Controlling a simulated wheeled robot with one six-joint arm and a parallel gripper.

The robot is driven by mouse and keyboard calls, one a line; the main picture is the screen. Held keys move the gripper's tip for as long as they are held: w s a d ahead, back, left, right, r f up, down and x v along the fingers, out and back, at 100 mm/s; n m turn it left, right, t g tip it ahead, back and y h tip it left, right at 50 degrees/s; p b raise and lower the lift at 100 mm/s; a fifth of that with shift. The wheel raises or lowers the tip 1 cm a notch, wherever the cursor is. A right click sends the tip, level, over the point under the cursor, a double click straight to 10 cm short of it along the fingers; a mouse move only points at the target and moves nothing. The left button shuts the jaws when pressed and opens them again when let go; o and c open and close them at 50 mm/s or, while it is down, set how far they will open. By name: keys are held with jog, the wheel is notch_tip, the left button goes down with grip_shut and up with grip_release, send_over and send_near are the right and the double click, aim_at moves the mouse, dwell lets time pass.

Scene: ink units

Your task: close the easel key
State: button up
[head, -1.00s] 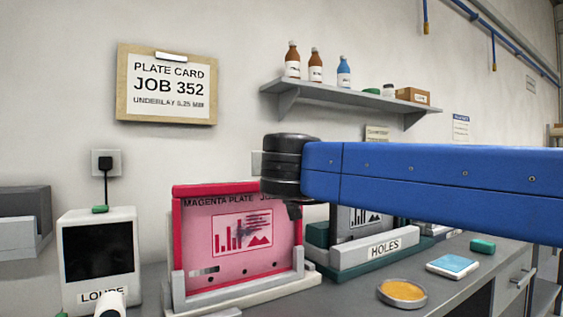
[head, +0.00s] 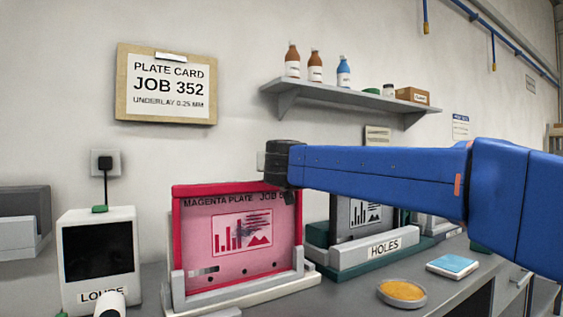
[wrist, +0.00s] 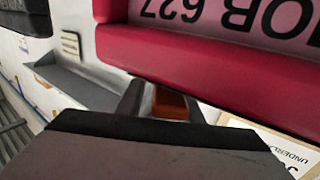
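The easel (head: 178,240) has a red-pink frame and holds a pink magenta plate (head: 240,235) upright on the bench. My gripper (head: 289,196) is at the frame's upper right corner in the head view, at the end of the blue arm. In the wrist view the red frame (wrist: 200,65) is close, with upside-down lettering reading JOB 627. A small orange-brown piece (wrist: 170,103) shows just below the frame at the dark gripper body; I cannot tell whether it is the easel key. The fingers are mostly hidden, so their opening cannot be told.
A grey plate stand labelled HOLES (head: 385,249) is right of the easel. A loupe monitor (head: 98,255) stands left. A dish of orange stuff (head: 402,291) and a blue pad (head: 453,264) lie on the bench. A shelf (head: 340,95) with bottles and a job card (head: 167,86) are on the wall.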

grip_shut()
